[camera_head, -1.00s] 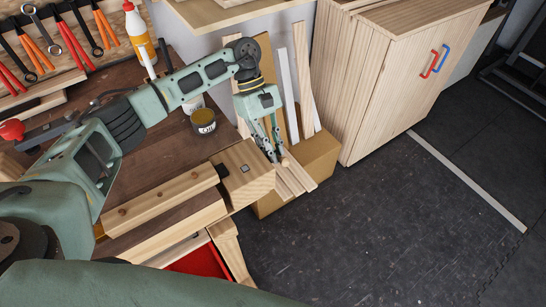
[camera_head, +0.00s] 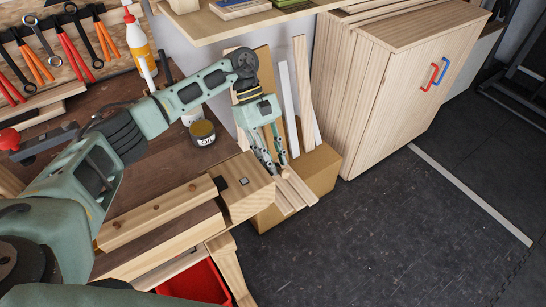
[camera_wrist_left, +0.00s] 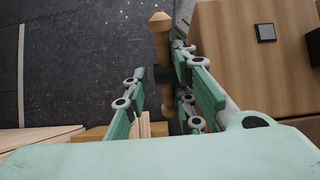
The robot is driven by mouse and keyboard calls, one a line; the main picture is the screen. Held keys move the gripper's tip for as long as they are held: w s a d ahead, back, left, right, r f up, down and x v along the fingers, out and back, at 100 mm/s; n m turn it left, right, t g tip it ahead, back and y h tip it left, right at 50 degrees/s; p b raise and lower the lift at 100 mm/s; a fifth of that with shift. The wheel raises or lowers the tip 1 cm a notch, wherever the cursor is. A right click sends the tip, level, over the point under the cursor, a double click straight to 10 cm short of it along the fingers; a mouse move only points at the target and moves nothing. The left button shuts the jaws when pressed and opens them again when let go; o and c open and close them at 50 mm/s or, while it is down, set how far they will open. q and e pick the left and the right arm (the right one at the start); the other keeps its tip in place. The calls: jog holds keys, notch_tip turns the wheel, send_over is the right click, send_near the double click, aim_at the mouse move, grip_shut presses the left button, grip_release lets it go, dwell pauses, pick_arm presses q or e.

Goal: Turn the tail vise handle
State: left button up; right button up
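The tail vise handle is a wooden bar with a knobbed end (camera_wrist_left: 161,45), running upright through a dark metal fitting (camera_wrist_left: 163,75) in the left wrist view. My left gripper (camera_wrist_left: 160,72) is open, with one finger on each side of the handle and a gap visible at least on the left. In the head view my left gripper (camera_head: 275,170) points down beside the end of the vise block (camera_head: 246,190), and its fingers largely hide the handle. I cannot tell whether a finger touches it. My right gripper is not in view.
A can (camera_head: 203,136) and a white-and-orange bottle (camera_head: 139,45) stand on the workbench behind my arm. Wooden boards (camera_head: 302,85) and a cardboard box (camera_head: 318,168) are behind the gripper. A wooden cabinet (camera_head: 395,110) stands to the right. Dark floor lies open in front.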

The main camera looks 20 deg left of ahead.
pick_arm(q)
jog(key=v, duration=1.2)
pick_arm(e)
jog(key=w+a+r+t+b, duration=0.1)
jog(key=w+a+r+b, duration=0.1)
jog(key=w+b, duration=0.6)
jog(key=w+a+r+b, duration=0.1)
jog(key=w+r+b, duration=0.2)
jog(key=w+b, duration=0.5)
pick_arm(q)
jog(key=s+d+f+t+y, duration=0.1)
jog(key=d+y, duration=0.1)
jog(key=s+d+f+t+y, duration=0.1)
jog(key=s+d, duration=0.1)
jog(key=s+d+f+t+y, duration=0.1)
jog(key=s+d+t+y, duration=0.1)
jog(key=shift+s+d+f+y, duration=0.15)
jog(key=shift+d+f+y, duration=0.15)
jog(key=shift+s, duration=0.1)
jog(key=shift+f, duration=0.3)
notch_tip(320, 180, down, 7)
jog(key=shift+f+b, duration=0.1)
jog(key=shift+b, duration=0.6)
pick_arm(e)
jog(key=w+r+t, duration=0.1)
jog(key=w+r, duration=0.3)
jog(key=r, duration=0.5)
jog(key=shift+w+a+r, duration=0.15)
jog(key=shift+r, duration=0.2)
